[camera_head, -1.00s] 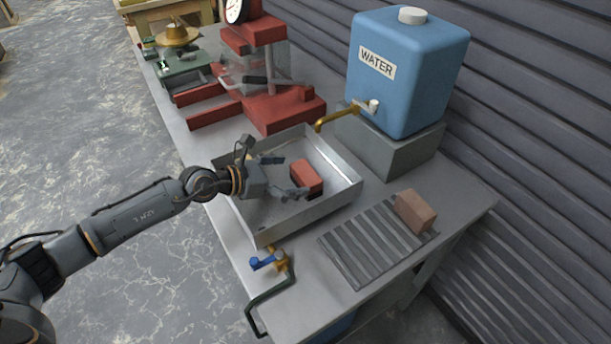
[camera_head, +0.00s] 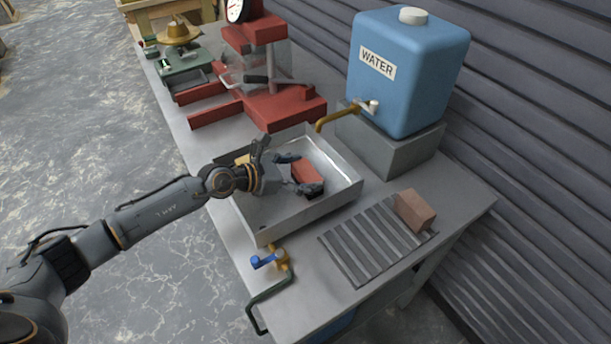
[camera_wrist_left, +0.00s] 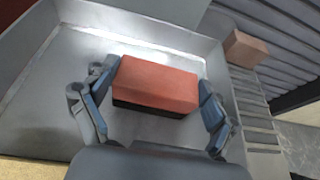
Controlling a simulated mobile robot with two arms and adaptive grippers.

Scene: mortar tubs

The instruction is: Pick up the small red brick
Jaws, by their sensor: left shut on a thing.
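The small red brick (camera_head: 306,172) is in the metal tray (camera_head: 303,214) on the bench. My left gripper (camera_head: 301,173) reaches into the tray from the left, with a finger on either side of the brick. In the left wrist view the brick (camera_wrist_left: 157,84) lies between the two fingers (camera_wrist_left: 155,102), its top face and dark lower side showing. The gripper is shut on it. I cannot tell whether the brick is clear of the tray floor. My right gripper is not in view.
A paler brick (camera_head: 414,211) lies on the ribbed drainer (camera_head: 365,243) right of the tray. A blue water tank (camera_head: 408,75) with a brass spout (camera_head: 337,117) stands behind. A red press (camera_head: 275,104) is beyond the tray. A blue-handled tap (camera_head: 268,261) is at the front.

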